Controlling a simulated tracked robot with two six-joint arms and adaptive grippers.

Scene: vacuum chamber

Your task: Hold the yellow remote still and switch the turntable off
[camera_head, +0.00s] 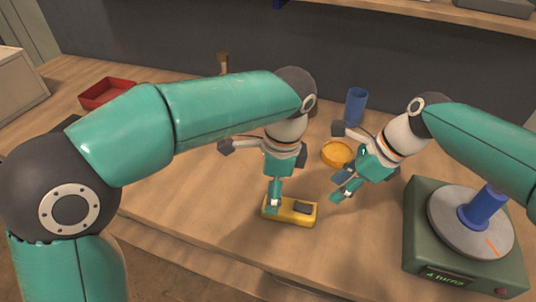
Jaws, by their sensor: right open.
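The yellow remote (301,219) lies on the wooden bench, with a dark button or pad on its top. My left gripper (274,205) points down at the remote's left end. Its fingertips overlap the remote, and whether they grip it is hard to see. My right gripper (341,192) is open and empty, to the right of the remote and above the bench. The turntable (419,236) is a green box at the right with a grey disc and an orange mark. A blue spool (483,208) stands on the disc. The front display reads "4 turns".
An orange round dish (337,153) and a blue cup (355,106) stand behind my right gripper. A red tray (106,93) lies at the back left. A shelf (440,10) runs above the back. Bench between remote and turntable is clear.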

